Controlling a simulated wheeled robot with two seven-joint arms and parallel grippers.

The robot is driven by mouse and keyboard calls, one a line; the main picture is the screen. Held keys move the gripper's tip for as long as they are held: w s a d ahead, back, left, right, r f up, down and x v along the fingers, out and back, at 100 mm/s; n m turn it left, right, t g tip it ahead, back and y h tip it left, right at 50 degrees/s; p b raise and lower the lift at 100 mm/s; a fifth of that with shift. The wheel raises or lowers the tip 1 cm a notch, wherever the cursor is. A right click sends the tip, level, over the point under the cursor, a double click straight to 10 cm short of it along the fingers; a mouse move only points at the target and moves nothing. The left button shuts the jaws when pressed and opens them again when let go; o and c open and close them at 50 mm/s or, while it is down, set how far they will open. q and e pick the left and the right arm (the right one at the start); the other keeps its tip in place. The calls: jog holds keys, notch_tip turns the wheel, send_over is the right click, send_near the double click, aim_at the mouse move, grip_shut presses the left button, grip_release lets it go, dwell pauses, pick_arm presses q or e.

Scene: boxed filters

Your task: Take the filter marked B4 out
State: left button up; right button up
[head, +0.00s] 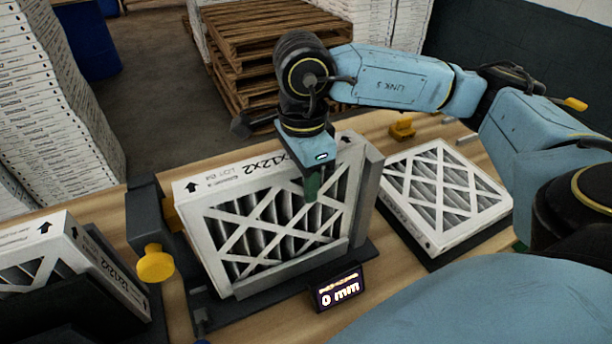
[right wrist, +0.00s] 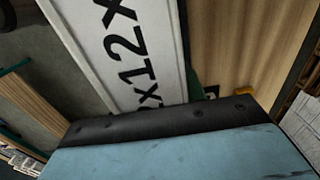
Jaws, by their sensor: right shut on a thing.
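A white framed filter (head: 190,213) with a pleated, lattice face stands upright, leaning slightly, in a dark holder (head: 142,205). Its top edge carries an arrow, large size print and small text that looks like LOT B4. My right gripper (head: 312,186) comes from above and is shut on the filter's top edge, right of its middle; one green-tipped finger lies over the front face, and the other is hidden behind. In the right wrist view, the printed white edge (right wrist: 118,45) runs up close beyond the gripper body. My left gripper is out of view.
A yellow knob (head: 155,264) sits at the holder's left, and a display (head: 338,288) reading 0 mm stands in front. Another filter (head: 440,190) lies on a dark stand to the right; one more (head: 62,252) leans at the left. Pallets (head: 262,30) stand behind the wooden bench.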

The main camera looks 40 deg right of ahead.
dwell(0.4)
jog(key=shift+f+b, duration=0.1)
jog(key=shift+b, duration=0.3)
jog(key=o, duration=0.7)
jog(key=shift+o, duration=0.2)
jog(key=shift+r+p, duration=1.95)
jog(key=shift+r, duration=1.6)
